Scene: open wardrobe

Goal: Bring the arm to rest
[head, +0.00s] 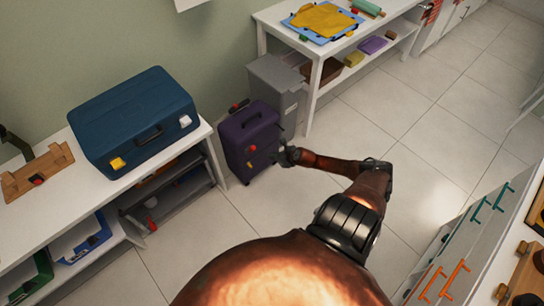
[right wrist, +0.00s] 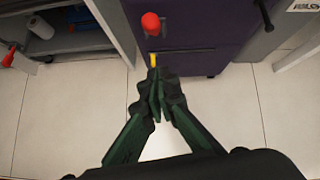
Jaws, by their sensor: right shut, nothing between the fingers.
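My right arm reaches out over the floor in the head view, bent at the elbow. Its gripper (head: 289,156) is beside the right side of a dark purple case (head: 237,140) standing on the floor. In the right wrist view the gripper's dark green fingers (right wrist: 158,88) meet at the tips, with nothing between them. The purple case (right wrist: 195,35) is just beyond the tips, with a red knob (right wrist: 151,24) and a small yellow part (right wrist: 153,59). I cannot tell whether the fingertips touch it. My left gripper is not seen.
A grey bin (head: 277,82) stands behind the case. A white bench with a blue toolbox (head: 130,118) is at left, and a white table (head: 268,27) at the back. Drawers with teal and orange handles (head: 455,280) stand at right. The floor (head: 430,150) between is clear.

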